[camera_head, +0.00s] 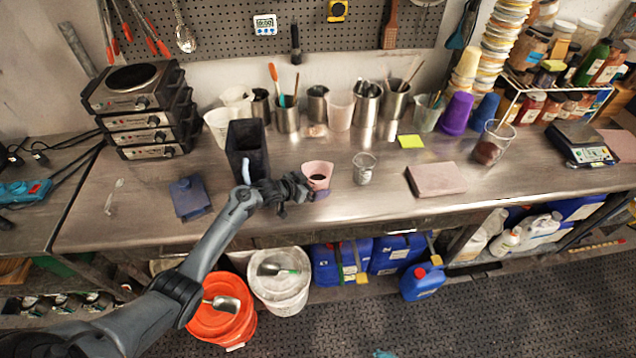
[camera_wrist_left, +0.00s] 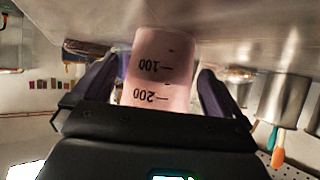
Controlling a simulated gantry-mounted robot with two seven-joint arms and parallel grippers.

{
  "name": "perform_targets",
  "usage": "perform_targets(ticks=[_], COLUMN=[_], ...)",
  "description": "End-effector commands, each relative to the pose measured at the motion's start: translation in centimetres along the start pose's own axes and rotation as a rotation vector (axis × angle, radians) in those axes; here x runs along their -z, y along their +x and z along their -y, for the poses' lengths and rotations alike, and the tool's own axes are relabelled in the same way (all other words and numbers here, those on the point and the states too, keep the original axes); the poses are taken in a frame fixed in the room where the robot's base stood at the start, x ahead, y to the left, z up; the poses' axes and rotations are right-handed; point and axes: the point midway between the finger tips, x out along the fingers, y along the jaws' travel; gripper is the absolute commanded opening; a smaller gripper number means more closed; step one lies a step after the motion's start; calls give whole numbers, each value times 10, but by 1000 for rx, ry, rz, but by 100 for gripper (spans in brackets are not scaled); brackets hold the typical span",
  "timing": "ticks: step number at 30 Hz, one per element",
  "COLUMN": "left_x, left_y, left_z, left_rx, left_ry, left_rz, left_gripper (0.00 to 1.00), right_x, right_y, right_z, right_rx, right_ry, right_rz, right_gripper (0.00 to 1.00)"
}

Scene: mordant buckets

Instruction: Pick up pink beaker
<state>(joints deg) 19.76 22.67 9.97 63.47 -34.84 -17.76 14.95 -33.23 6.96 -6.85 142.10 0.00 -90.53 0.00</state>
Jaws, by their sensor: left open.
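The pink beaker (camera_head: 318,171) stands on the metal bench near its front edge, with something dark inside. My left gripper (camera_head: 306,189) is at the beaker, low on its left and front side. In the left wrist view, the pink beaker (camera_wrist_left: 161,68) appears upside down with black 100 and 200 marks. It lies between the two spread fingers of my left gripper (camera_wrist_left: 158,88), with visible gaps on both sides. The gripper's palm hides one end of the beaker. My right gripper does not show.
A tall dark container (camera_head: 247,150) stands close to the left of the gripper, by my left arm. A small clear beaker (camera_head: 364,169) and a pinkish block (camera_head: 436,179) are to the right. Steel pots with tools (camera_head: 287,114) stand behind. Buckets (camera_head: 279,285) are below the bench.

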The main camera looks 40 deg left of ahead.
Motion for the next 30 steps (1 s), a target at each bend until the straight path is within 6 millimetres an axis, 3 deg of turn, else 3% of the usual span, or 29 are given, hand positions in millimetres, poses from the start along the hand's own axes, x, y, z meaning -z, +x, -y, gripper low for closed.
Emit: perform_targets(ticks=[5, 17, 30], left_x=[0, 0, 3], left_y=[0, 0, -2], left_z=[0, 0, 0], left_rx=[0, 0, 1], left_ry=[0, 1, 1], left_rz=[-1, 0, -2], left_gripper=[100, 40, 40], right_x=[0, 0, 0], right_y=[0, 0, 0], right_z=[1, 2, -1], right_rx=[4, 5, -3], right_ry=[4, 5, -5], right_rz=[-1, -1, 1], right_gripper=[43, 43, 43])
